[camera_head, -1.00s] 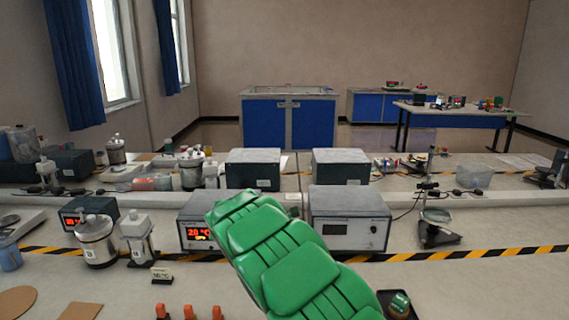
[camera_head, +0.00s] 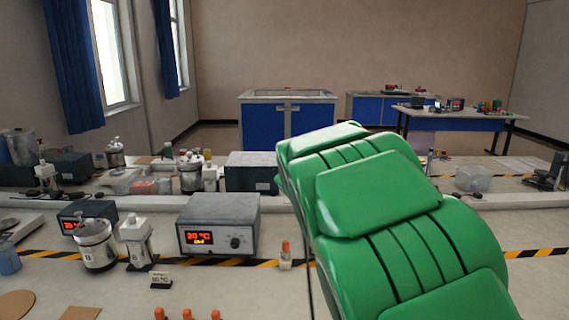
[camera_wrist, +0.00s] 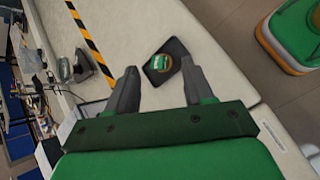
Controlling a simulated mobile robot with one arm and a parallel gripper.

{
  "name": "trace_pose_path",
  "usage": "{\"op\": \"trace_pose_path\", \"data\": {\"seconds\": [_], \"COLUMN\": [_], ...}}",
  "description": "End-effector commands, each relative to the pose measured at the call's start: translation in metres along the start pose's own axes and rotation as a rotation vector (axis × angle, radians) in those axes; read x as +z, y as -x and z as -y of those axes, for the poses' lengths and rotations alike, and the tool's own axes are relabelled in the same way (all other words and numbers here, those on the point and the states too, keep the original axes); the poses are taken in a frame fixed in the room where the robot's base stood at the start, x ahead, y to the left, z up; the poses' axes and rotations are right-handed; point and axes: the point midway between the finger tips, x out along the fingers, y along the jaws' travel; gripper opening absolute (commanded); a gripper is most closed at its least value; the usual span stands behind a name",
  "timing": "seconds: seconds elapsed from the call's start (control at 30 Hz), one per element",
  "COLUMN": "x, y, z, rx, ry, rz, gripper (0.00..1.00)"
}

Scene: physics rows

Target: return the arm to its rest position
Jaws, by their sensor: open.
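My green arm (camera_head: 385,200) rises from the lower right of the head view and hides much of the bench's right side. My gripper (camera_wrist: 158,68) shows in the wrist view, with two dark fingers spread apart and nothing between them. Beyond the fingertips, a round item with a green top (camera_wrist: 163,62) sits on a dark square pad (camera_wrist: 178,47) on the pale bench. The gripper is apart from it. The gripper's fingers cannot be made out in the head view.
A heater box reading 20 °C (camera_head: 218,224), metal flask (camera_head: 96,245), white bottle (camera_head: 137,240) and small orange-capped vial (camera_head: 285,255) stand on the bench. Several orange caps (camera_head: 187,314) show at the front edge. Striped tape (camera_head: 540,252) crosses the bench.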

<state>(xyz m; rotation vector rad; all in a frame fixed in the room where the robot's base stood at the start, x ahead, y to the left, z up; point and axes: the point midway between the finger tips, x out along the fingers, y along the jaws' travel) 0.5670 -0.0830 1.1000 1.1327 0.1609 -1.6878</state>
Motion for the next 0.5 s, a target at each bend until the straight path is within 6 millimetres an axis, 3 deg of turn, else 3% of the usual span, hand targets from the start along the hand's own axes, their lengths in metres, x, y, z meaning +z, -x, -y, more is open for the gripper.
{"op": "trace_pose_path", "data": {"seconds": [0.2, 0.5], "x": [0.043, 0.086], "y": [-0.001, 0.005], "z": [0.041, 0.104], "rx": [-0.121, -0.288], "ry": [-0.148, -0.336], "rz": [-0.04, -0.099], "gripper": [0.52, 0.52]}}
